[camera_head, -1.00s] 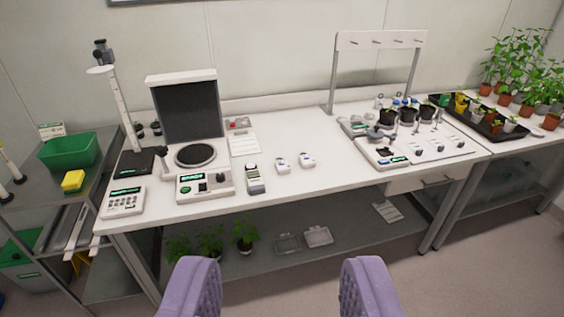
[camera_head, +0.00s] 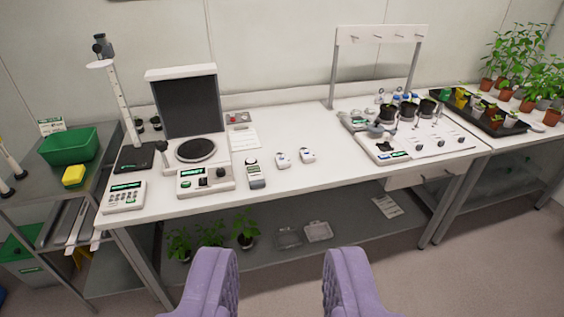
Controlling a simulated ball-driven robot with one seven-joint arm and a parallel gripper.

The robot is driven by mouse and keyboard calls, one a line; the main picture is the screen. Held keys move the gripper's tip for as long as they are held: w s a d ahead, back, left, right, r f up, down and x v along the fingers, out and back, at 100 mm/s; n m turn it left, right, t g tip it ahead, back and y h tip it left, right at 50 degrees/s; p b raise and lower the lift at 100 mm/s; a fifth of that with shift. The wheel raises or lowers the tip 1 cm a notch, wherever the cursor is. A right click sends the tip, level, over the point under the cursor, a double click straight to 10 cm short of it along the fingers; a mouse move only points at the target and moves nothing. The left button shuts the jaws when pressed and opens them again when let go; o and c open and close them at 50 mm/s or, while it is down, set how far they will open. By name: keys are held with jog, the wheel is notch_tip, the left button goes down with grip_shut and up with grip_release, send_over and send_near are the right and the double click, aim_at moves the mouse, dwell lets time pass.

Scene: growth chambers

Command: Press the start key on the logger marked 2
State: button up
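Two small white devices, which look like the loggers, lie side by side on the white bench top: a left one (camera_head: 283,160) and a right one (camera_head: 307,156). Their markings and keys are too small to read, so I cannot tell which is marked 2. My gripper (camera_head: 281,270) shows as two purple fingers at the bottom of the view. It is open and empty, with a clear gap between the fingers. In the picture the fingers are below the bench's front edge and apart from the devices.
A grey-white handheld meter (camera_head: 255,174) lies left of the small devices, near a balance-like instrument (camera_head: 206,183) and a keypad box (camera_head: 124,196). A control panel (camera_head: 420,144) with black pots stands to the right. The bench top between the small devices and the panel is clear.

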grip_shut()
dwell(1.4)
